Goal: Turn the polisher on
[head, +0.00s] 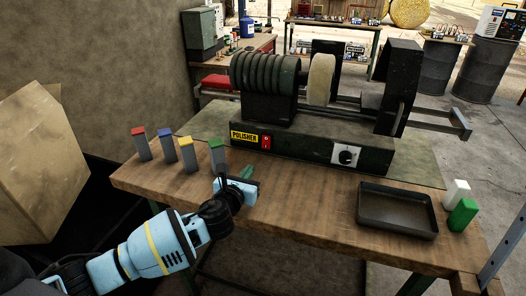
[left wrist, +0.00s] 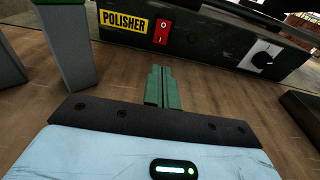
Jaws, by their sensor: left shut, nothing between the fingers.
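The polisher (head: 320,142) stands on the wooden bench, a dark machine with a ribbed motor housing and a pale buffing wheel (head: 320,79). On its front is a yellow label reading POLISHER and a red rocker switch (head: 266,142) marked O above I. The switch also shows in the left wrist view (left wrist: 162,32). A white plate with a black dial (head: 346,155) sits further right. My left gripper (head: 247,171) is shut and empty, with green fingers pointing at the front panel. In the left wrist view its fingertips (left wrist: 159,68) are below the switch, apart from it. My right gripper is not in view.
Several grey blocks with coloured tops stand on the left; the green-topped one (head: 217,155) is close to my left gripper. The bench front middle is clear.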

